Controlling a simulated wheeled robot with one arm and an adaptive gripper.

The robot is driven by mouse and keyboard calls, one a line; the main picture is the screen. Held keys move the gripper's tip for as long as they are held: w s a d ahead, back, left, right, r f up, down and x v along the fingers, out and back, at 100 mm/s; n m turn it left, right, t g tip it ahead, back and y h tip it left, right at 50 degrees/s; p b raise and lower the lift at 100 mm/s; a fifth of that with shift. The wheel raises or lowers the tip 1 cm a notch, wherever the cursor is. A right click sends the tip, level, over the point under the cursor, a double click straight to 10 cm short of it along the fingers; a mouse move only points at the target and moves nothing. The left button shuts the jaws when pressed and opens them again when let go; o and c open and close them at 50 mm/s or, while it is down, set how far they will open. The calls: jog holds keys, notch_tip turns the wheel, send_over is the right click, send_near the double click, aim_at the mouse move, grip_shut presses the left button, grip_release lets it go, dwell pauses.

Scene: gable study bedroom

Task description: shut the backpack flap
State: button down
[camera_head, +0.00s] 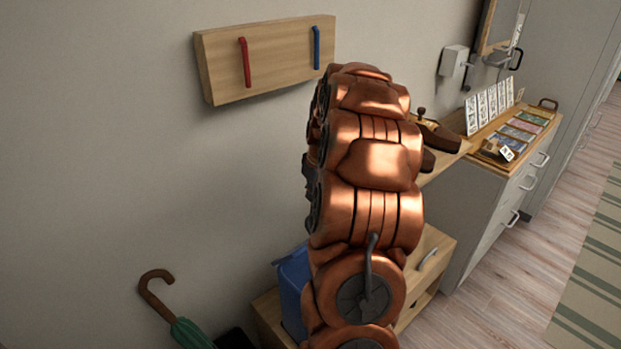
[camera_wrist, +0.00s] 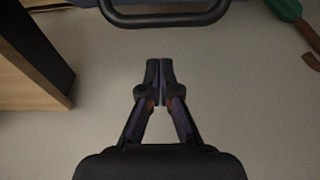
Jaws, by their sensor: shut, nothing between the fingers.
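A blue object that looks like the backpack (camera_head: 293,285) sits on the low wooden bench in the head view, mostly hidden behind my copper arm. I cannot tell how its flap lies. In the wrist view my gripper (camera_wrist: 159,68) is shut, its fingertips together and empty, in front of a plain pale surface. A dark rounded loop (camera_wrist: 165,22) crosses the top edge of that view, apart from the fingertips, with a thin bluish strip above it. I cannot tell whether these belong to the backpack. My gripper is hidden in the head view.
A wooden bench (camera_head: 268,318) stands against the wall. A green umbrella (camera_head: 190,333) with a brown handle leans at the left and also shows in the wrist view (camera_wrist: 285,8). A wooden hook board (camera_head: 270,55) hangs above. Brown shoes (camera_head: 440,135) and a grey cabinet (camera_head: 480,205) stand right.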

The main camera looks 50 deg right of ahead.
jog(key=shift+s+a+f+p, duration=0.1)
jog(key=shift+s+f+p, duration=0.2)
jog(key=shift+s, duration=0.3)
jog(key=shift+s+a+f+p, duration=0.15)
jog(key=shift+s+f, duration=0.1)
jog(key=shift+s, duration=0.3)
jog(key=shift+s+f+b, duration=0.1)
jog(key=shift+f+b, duration=0.05)
jog(key=shift+b, duration=0.25)
